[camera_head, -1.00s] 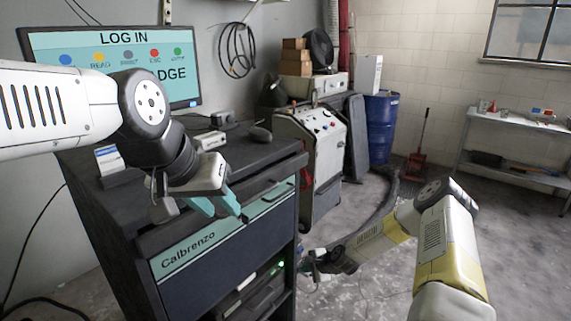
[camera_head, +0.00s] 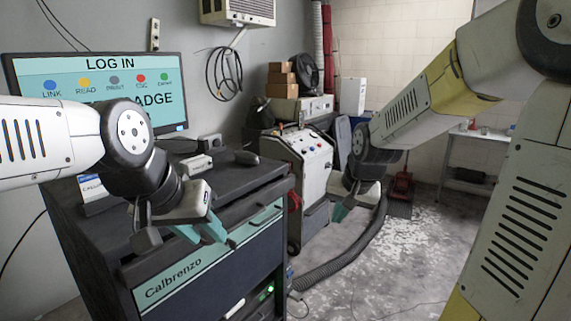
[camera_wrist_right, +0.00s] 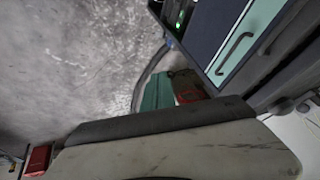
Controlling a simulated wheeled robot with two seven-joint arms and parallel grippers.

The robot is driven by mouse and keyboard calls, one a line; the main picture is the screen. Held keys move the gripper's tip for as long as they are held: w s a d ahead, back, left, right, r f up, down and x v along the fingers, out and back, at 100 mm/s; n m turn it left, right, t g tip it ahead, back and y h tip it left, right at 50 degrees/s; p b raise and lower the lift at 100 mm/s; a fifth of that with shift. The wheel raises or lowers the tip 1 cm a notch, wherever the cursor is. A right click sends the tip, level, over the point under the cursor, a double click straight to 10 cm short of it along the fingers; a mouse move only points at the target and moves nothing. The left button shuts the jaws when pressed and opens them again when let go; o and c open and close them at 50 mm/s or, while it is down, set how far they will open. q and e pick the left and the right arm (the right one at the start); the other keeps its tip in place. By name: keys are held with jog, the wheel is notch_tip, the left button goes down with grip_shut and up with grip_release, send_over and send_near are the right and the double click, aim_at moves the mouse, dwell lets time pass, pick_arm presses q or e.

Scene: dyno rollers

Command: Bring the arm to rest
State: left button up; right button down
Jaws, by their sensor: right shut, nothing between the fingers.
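My right arm comes in from the right edge of the head view, bent and raised. Its gripper (camera_head: 341,212) hangs in front of the grey machine's lower right side, with teal fingers shut and empty. In the right wrist view the teal fingers (camera_wrist_right: 156,94) show beyond the pale gripper body, over the floor. My left gripper (camera_head: 199,234) is at the front top edge of the dark Calbrenzo cabinet (camera_head: 232,292), its teal fingers a little apart and nothing seen between them. Whether it touches the cabinet I cannot tell.
A monitor (camera_head: 98,88) reading LOG IN stands on the cabinet. The grey machine (camera_head: 303,160) stands behind, with a thick hose (camera_head: 345,258) on the floor. A metal side table (camera_head: 478,138) is at the back right. The floor (camera_head: 410,255) ahead is mostly open.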

jog(key=s+r+n, duration=0.1)
jog(key=s+r, duration=0.1)
jog(key=s, duration=0.4)
jog(key=s+r+n, duration=0.1)
jog(key=s+r, duration=0.2)
jog(key=s, duration=0.3)
jog(key=s+d+r, duration=0.1)
jog(key=s+r, duration=0.1)
jog(key=s, duration=0.4)
jog(key=shift+r+n+t+y, duration=0.25)
jog(key=shift+n+t+y, duration=0.05)
jog(key=shift+n+t, duration=0.1)
jog(key=shift+s, duration=0.1)
